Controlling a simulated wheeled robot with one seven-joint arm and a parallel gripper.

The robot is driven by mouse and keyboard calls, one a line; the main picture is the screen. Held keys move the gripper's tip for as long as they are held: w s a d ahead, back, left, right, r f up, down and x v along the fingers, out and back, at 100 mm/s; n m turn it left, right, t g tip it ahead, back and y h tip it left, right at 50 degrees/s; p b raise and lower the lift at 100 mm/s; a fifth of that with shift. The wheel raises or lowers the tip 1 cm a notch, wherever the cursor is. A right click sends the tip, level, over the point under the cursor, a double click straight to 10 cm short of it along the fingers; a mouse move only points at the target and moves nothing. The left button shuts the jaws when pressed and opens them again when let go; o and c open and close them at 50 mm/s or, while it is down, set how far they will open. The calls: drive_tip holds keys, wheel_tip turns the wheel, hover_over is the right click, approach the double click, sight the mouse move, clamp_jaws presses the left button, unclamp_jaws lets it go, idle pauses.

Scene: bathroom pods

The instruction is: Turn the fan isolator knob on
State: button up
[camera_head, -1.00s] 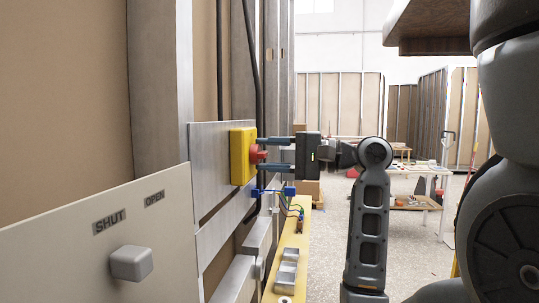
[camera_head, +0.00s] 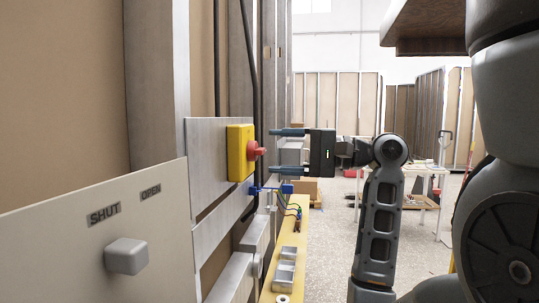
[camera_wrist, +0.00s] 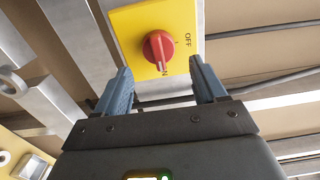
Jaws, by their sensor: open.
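The fan isolator is a yellow box (camera_head: 240,153) with a red knob (camera_head: 256,150), fixed to a grey metal plate on the wall at the left. In the wrist view the yellow face (camera_wrist: 130,28) shows OFF at the right and a partly hidden ON at the bottom. The red knob (camera_wrist: 157,46) has a pale mark at its lower edge, towards the ON lettering. My gripper (camera_head: 274,151) is open and empty, just right of the knob in the head view, with one finger above its height and one below. In the wrist view the fingers (camera_wrist: 160,80) are apart from the knob.
A cream panel with SHUT and OPEN labels and a grey square knob (camera_head: 126,256) is at the lower left. Blue and green wires (camera_head: 287,192) and a yellow board (camera_head: 290,265) lie below my gripper.

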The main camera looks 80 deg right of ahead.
drive_tip(key=shift+s+d+b, duration=0.2)
drive_tip(key=shift+s+b, duration=0.1)
drive_tip(key=shift+s, duration=1.95)
drive_tip(key=shift+s, duration=0.1)
